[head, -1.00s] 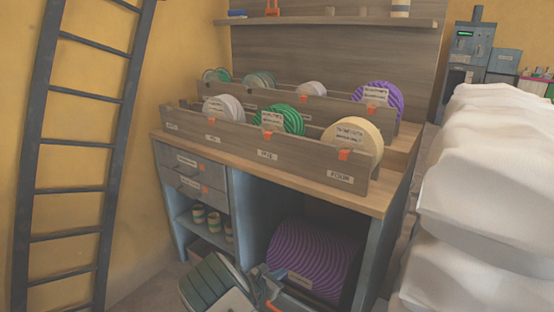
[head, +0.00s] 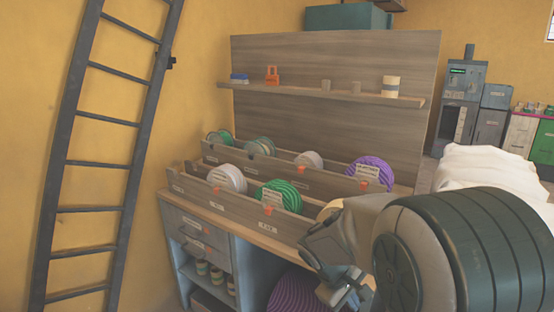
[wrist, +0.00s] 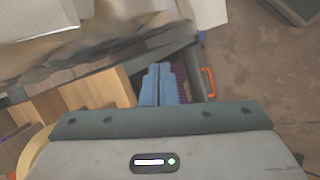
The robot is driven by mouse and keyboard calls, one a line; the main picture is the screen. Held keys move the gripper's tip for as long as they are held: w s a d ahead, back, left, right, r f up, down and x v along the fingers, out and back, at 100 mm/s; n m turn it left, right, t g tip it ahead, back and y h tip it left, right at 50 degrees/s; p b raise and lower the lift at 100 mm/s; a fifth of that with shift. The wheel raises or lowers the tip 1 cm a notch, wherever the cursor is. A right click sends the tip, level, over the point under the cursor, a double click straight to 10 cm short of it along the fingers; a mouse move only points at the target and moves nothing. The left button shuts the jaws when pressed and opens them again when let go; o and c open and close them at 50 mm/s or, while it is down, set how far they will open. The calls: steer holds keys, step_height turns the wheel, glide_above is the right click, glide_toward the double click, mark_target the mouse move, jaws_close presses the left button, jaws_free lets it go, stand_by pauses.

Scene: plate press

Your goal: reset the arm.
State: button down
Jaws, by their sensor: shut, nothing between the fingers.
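My gripper shows in the wrist view (wrist: 158,84) with its two blue-grey fingers pressed together and nothing between them. In the head view my arm fills the lower right, and the gripper end hangs in front of the bench's right part. I cannot make out the fingertips clearly in the head view.
A wooden bench (head: 237,231) carries racks of plates, including a green plate (head: 279,196) and a purple plate (head: 371,172). A ladder (head: 109,165) stands at left.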

steer(key=s+a+r+m+t+y+p, duration=0.1)
steer(key=s+r+m+y+p, duration=0.4)
steer(key=s+r+p, duration=0.5)
steer(key=s+a+r+m, duration=0.1)
steer(key=s+r+m, duration=0.1)
steer(key=s+r, duration=0.4)
steer(key=shift+s+a+r+m, duration=0.2)
steer(key=shift+r+m, duration=0.1)
steer(key=shift+r, duration=0.6)
stand_by(0.3)
